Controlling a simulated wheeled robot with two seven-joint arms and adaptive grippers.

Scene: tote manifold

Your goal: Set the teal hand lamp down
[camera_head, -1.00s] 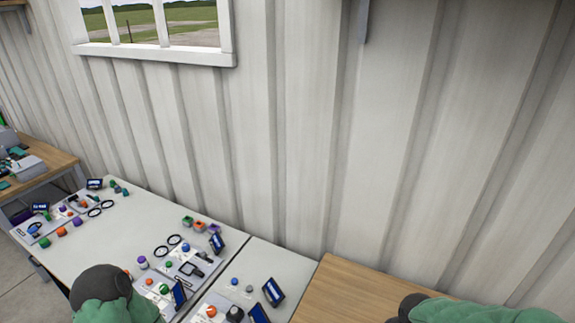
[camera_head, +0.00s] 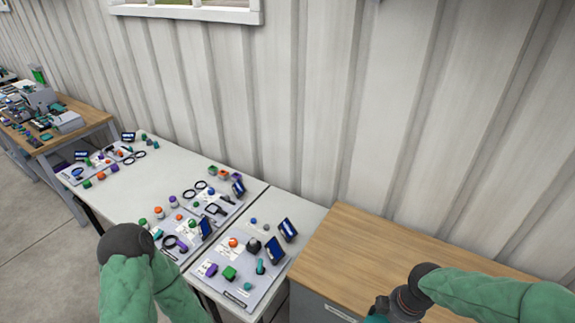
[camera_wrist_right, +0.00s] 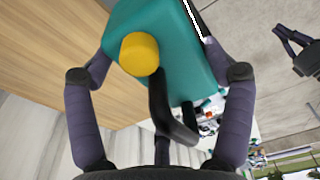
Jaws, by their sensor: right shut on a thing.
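My right gripper (camera_wrist_right: 158,62) is shut on the teal hand lamp (camera_wrist_right: 185,55), with one finger on each side of its body. The lamp has a yellow round knob and a dark curved part facing the wrist camera. In the head view only a bit of the teal lamp (camera_head: 376,319) shows at the bottom edge, by the dark wrist of my right arm. The lamp is held over or beside the wooden bench top (camera_head: 385,245); its height above the wood is unclear. My left gripper (camera_wrist_right: 287,40) shows small at the right of the wrist view, its dark fingers apart and empty.
The wooden top is bare where it shows. Left of it, a pale table (camera_head: 175,180) carries grey boards with several coloured knobs, small screens and black rings. A cluttered wooden bench (camera_head: 85,117) stands at far left. A ribbed wall (camera_head: 320,110) closes the back.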

